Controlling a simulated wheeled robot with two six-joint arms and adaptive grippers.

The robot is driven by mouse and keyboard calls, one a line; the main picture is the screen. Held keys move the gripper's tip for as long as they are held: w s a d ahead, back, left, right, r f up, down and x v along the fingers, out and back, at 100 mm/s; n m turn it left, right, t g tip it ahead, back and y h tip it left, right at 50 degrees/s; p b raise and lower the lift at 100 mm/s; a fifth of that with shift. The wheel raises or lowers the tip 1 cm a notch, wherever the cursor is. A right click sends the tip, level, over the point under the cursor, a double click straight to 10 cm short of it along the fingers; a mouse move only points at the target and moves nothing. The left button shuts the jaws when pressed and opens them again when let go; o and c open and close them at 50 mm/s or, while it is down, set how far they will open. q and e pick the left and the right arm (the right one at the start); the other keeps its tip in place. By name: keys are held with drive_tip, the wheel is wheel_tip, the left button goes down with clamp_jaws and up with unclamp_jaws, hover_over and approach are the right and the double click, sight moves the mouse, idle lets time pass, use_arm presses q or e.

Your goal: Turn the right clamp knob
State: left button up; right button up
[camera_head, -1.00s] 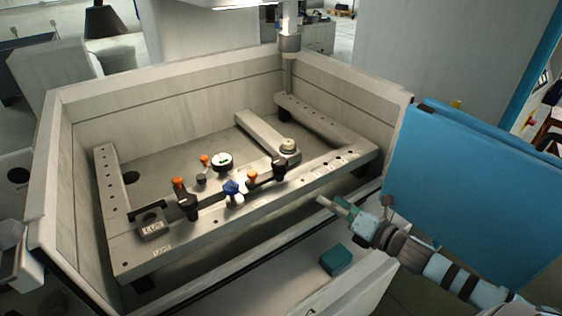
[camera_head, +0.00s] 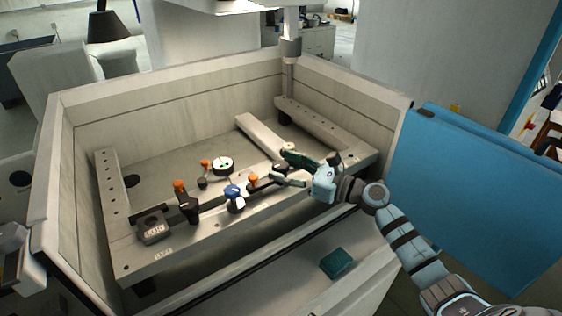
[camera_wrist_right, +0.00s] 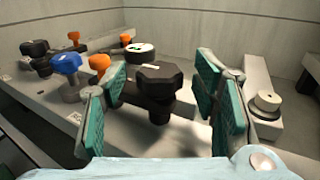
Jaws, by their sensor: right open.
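The right clamp knob (camera_wrist_right: 160,76) is black and lobed, on top of a dark clamp on the pale rail. In the right wrist view it stands between the two green-padded fingers of my right gripper (camera_wrist_right: 162,68), with gaps on both sides. My right gripper is open. In the head view my right gripper (camera_head: 279,167) reaches over the rail from the right, and its fingers partly hide this clamp. The other black clamp knob (camera_head: 188,201) stands farther left on the rail.
A blue knob (camera_head: 232,191), orange knobs (camera_head: 180,186) and a round dial (camera_head: 223,165) sit left of my right gripper. A dark block (camera_head: 152,226) is on the rail's left end. Tank walls surround the fixture. A blue panel (camera_head: 475,195) stands at right.

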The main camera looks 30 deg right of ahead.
drive_tip(key=shift+x, duration=0.8)
drive_tip(key=c, duration=1.2)
drive_tip(key=shift+o, duration=0.2)
drive_tip(key=shift+m+h+p, duration=0.3)
drive_tip(key=shift+h+p, duration=0.1)
drive_tip(key=shift+p, duration=0.4)
drive_tip(key=m+t+h+p, duration=0.1)
drive_tip(key=m+h+p, duration=0.2)
drive_tip(key=h+p, duration=0.1)
drive_tip(key=m+t+h+p, duration=0.2)
drive_tip(key=m+h+p, duration=0.1)
drive_tip(key=h+p, duration=0.2)
drive_tip(key=shift+a+r+p, duration=0.1)
drive_tip(key=shift+r+p, duration=0.1)
drive_tip(key=shift+p, duration=0.35)
drive_tip(key=m+h, duration=0.2)
drive_tip(key=h, duration=0.1)
drive_tip(key=shift+f+m+h+p, duration=0.15)
drive_tip(key=shift+m+h+p, duration=0.15)
drive_tip(key=shift+h+p, duration=0.1)
drive_tip(key=shift+f+m+g+h, duration=0.1)
drive_tip(key=shift+m+g+h, duration=0.3)
drive_tip(key=shift+m+h, duration=0.8)
drive_tip(key=shift+h, duration=0.4)
